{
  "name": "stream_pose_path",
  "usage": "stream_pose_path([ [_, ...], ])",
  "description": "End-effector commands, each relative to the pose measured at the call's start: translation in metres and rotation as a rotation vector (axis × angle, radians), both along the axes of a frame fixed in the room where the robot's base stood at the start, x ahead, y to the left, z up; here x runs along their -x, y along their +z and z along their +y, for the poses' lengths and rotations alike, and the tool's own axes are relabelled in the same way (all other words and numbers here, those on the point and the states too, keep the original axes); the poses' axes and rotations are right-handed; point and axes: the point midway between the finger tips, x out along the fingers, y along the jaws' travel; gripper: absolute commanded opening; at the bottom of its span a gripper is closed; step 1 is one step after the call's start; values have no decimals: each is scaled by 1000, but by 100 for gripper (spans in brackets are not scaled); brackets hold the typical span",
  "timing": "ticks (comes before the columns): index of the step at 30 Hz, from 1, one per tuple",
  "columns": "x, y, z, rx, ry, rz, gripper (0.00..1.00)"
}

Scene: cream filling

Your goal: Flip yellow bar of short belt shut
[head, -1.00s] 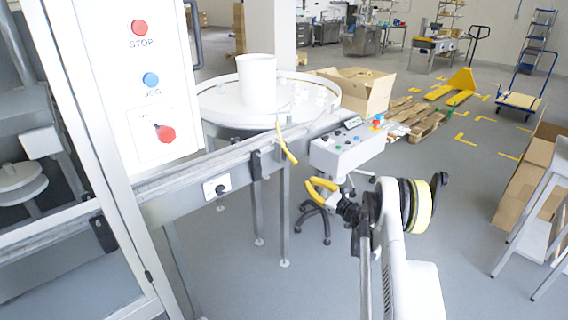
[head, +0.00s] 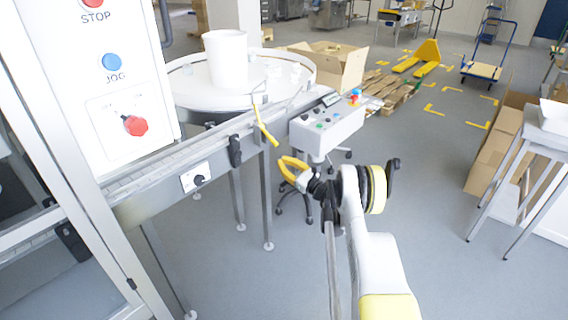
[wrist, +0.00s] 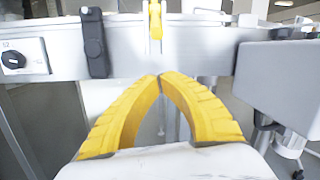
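The yellow bar (head: 265,128) sticks out across the side of the short belt (head: 205,145), slanting down past its near rail. In the wrist view the bar (wrist: 155,20) stands upright at the top middle, in front of the metal rail, its top cut off. My gripper (head: 281,161) has yellow fingers and is just below and right of the bar's lower end in the head view. In the wrist view the fingertips (wrist: 160,77) meet, with nothing between them. They point at the rail below the bar, and a gap shows between tips and bar.
A grey control box (head: 327,126) on a stand is close right of my gripper. A round white table (head: 190,90) with a white bucket (head: 226,60) stands at the belt's far end. A switch box (head: 196,177) and black clamp (head: 235,151) are on the belt's side.

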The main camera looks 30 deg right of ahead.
Motion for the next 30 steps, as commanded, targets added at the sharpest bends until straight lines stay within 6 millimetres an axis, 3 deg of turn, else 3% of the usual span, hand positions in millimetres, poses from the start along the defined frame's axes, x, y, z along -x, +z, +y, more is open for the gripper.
stream_pose_path([
  [9,-66,8,21,-1,2,1,0],
  [18,-45,40,19,0,0,0,0],
  [30,-43,46,19,0,0,0,0],
])
